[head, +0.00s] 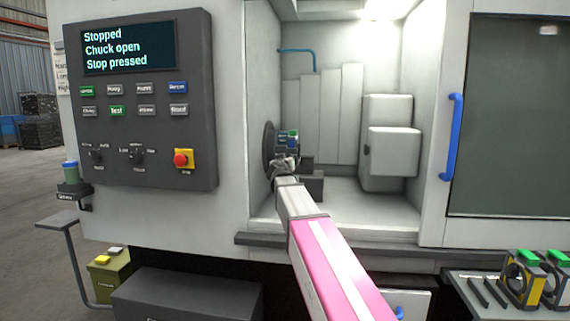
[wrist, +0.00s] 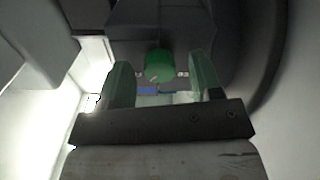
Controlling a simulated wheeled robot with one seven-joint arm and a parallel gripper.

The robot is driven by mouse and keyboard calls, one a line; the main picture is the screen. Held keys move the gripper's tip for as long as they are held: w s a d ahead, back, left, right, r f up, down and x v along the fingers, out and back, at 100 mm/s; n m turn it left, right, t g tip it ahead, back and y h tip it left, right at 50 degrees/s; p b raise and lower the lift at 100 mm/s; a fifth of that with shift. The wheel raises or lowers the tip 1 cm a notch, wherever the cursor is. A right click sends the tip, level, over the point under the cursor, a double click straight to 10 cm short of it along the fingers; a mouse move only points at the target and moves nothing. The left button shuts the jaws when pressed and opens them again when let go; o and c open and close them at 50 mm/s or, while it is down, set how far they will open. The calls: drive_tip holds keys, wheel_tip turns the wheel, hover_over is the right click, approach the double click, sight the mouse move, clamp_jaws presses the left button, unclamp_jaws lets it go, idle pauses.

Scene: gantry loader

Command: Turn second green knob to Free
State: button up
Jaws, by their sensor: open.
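In the wrist view a round green knob (wrist: 159,65) sits on a dark block, with small pale marks on either side that are too small to read. A short light mark shows on the knob's lower face. My gripper (wrist: 160,72) is open, with one green finger to the left of the knob and one to the right. Gaps show between the fingers and the knob, and I cannot tell its depth. In the head view my gripper (head: 286,158) is inside the machine at the dark round chuck (head: 268,147), and its end hides most details there.
A control panel (head: 140,100) at left reads "Stopped, Chuck open, Stop pressed". The machine door (head: 510,110) with a blue handle (head: 452,135) is at right. A white block (head: 393,150) stands inside the chamber. Green-topped parts (head: 527,258) sit on a shelf at lower right.

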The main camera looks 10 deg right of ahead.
drive_tip(key=c, duration=0.9)
drive_tip(key=shift+n, duration=8.9)
